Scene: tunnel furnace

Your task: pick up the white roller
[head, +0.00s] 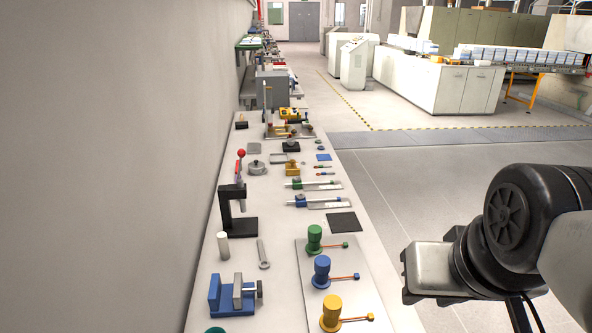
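A white cylinder (222,245), which looks like the white roller, stands upright near the left edge of the long table (281,262), close to the wall. It is beside the base of a black press with a red handle (234,212) and behind a blue vise (233,295). Nothing touches it that I can see. Part of my arm shows at the right of the head view, to the right of the table and well apart from the cylinder. The fingers of my gripper are not in view, so its opening cannot be seen.
A plate (343,290) carries green, blue and yellow knobbed pieces with orange rods. A black square pad (344,222) and calipers-like tools (319,203) lie farther back. The wall (120,150) borders the table's left side; open floor lies right.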

